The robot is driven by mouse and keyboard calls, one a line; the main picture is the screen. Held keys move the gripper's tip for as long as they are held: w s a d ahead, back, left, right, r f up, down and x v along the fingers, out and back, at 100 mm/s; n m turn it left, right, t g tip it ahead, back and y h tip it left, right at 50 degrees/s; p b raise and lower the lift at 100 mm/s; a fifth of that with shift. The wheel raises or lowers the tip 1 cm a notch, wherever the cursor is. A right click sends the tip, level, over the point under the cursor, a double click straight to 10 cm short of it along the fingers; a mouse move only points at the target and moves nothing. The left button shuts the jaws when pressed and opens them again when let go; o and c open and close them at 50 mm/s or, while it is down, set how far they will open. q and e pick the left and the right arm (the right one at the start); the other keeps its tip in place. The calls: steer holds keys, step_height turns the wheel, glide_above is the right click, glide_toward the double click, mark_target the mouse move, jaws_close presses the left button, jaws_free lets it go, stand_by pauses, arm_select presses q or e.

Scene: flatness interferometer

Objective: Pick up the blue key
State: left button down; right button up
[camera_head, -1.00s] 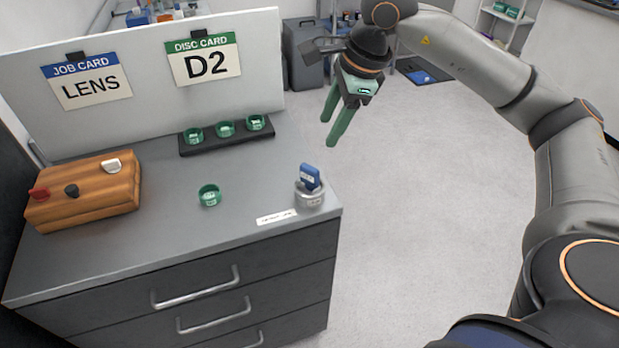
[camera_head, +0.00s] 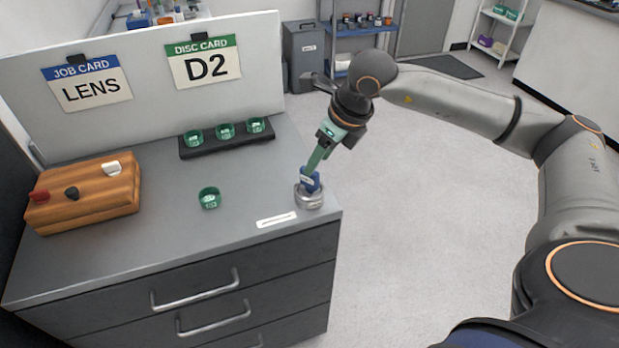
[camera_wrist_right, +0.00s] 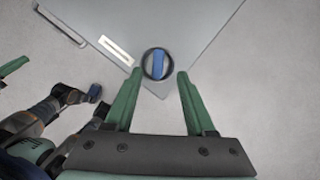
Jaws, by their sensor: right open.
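The blue key (camera_head: 309,182) stands upright in a round metal holder (camera_head: 309,197) at the right front corner of the grey cabinet top. My right gripper (camera_head: 317,160) is just above and behind the key in the head view, its green fingers pointing down at it. In the right wrist view the key (camera_wrist_right: 158,65) lies ahead of and between the two open fingertips (camera_wrist_right: 157,85), with the dark ring of the holder around it. Nothing is between the fingers. Whether a finger touches the key cannot be told. My left gripper is not seen in the head view.
A white label (camera_head: 276,220) lies left of the holder. A green ring (camera_head: 209,198) stands alone on the top, and a black rack (camera_head: 227,144) holds more green rings. A wooden block (camera_head: 83,190) with coloured knobs is at left. A white board (camera_head: 150,90) with cards stands behind.

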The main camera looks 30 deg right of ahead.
mark_target(311, 183)
steer(key=shift+p+x, duration=0.6)
steer(key=shift+x, duration=2.15)
steer(key=shift+a+r, duration=0.1)
steer(key=shift+a, duration=0.1)
jaws_close()
